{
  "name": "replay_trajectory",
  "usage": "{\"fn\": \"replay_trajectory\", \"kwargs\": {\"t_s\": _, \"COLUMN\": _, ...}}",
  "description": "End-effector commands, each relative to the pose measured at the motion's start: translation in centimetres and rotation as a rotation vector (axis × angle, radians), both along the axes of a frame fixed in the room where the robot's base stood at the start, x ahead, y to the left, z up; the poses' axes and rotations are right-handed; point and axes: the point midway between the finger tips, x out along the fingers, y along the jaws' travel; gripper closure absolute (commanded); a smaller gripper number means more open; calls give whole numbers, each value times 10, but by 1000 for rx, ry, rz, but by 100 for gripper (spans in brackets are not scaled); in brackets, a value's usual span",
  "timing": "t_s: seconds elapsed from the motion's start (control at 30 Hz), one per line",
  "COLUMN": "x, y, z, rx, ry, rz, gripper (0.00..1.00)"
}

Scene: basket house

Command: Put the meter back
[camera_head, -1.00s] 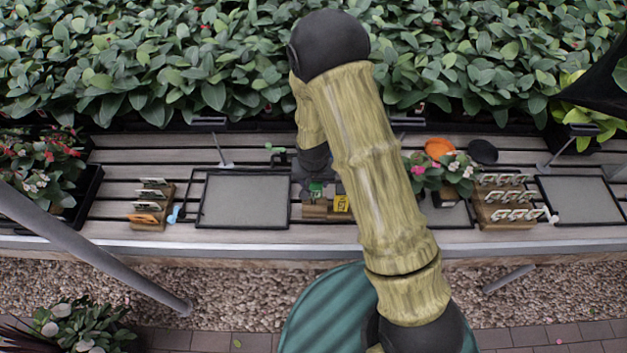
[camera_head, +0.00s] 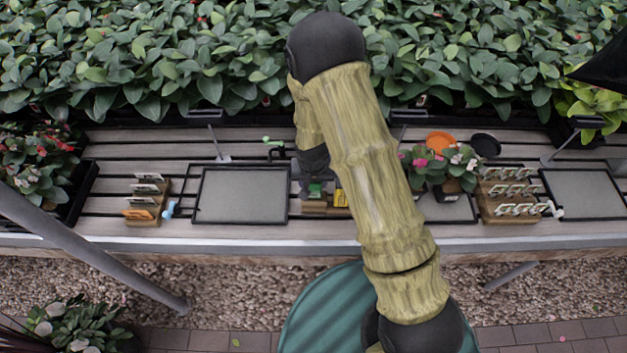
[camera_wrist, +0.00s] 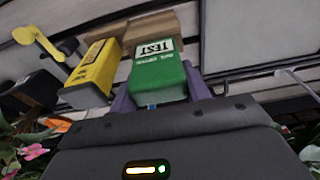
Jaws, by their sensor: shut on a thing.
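The green meter (camera_wrist: 160,78) with a white "TEST" label is between the purple fingers of my gripper (camera_wrist: 162,92) in the wrist view. My gripper is shut on it. The meter also shows as a small green patch in the head view (camera_head: 316,189). It is at a wooden holder (camera_wrist: 150,27), which also shows in the head view (camera_head: 314,208). I cannot tell whether the meter is seated in it. A yellow box (camera_wrist: 97,68) stands beside the meter, at the same holder. My arm hides part of this area in the head view.
A grey tray (camera_head: 241,196) lies left of the holder. A rack of cards (camera_head: 145,200) stands farther left. Potted flowers (camera_head: 440,168) and a card rack (camera_head: 508,197) are to the right. Dense plants line the back of the slatted bench.

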Motion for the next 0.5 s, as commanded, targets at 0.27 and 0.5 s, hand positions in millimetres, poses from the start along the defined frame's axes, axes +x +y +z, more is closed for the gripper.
{"fn": "replay_trajectory", "kwargs": {"t_s": 0.27, "x": 0, "y": 0, "z": 1, "rx": 0, "ry": 0, "rz": 0, "gripper": 80}}
{"fn": "replay_trajectory", "kwargs": {"t_s": 0.5, "x": 0, "y": 0, "z": 1, "rx": 0, "ry": 0, "rz": -1, "gripper": 28}}
